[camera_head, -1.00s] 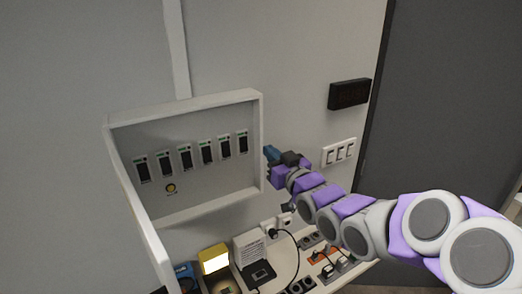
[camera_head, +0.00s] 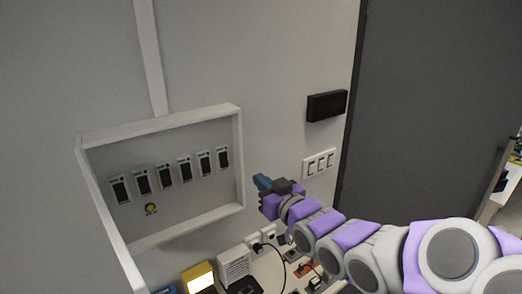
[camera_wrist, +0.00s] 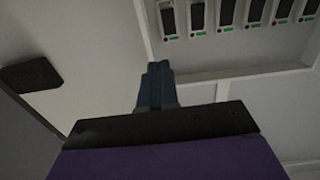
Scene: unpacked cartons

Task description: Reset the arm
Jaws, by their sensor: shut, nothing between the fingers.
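My gripper (camera_head: 262,182) is at the end of my purple and grey arm, in front of the wall, just right of the open breaker box. Its blue fingers are together and empty; they also show in the wrist view (camera_wrist: 155,85). The white breaker box (camera_head: 190,228) holds a row of several dark switches and a round yellow button (camera_head: 151,209). In the wrist view the box frame (camera_wrist: 245,73) appears beyond the fingers, with the switches at the top right. I cannot tell whether the fingertips touch anything, but they look apart from the box.
A white wall switch panel (camera_head: 319,163) and a dark display (camera_head: 327,105) are on the wall right of my gripper. Below are a yellow lamp (camera_head: 196,274), a white device (camera_head: 234,263) and sockets with plugs. A dark door (camera_head: 430,110) stands at the right.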

